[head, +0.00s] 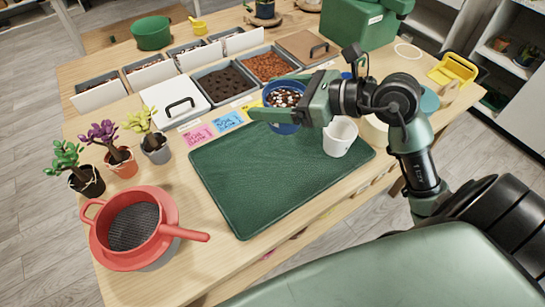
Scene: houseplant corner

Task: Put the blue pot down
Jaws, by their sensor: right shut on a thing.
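The blue pot (283,128) is near the far edge of the dark green mat (245,185). Dark soil with white bits fills it. My right gripper (270,98) is shut on the pot, with one green finger along its near side and the other on its far side. The pot looks upright. The near finger and the arm hide part of its wall, and I cannot tell whether its base touches the surface. My left gripper is not in view.
A white pot (340,138) stands on the mat, right of the blue pot. Pink, blue (229,121) and yellow cards lie behind the mat. Bins of material (226,84) line the back. Several small plants (120,163) and a red sieve (133,226) are left. The mat's left and middle are clear.

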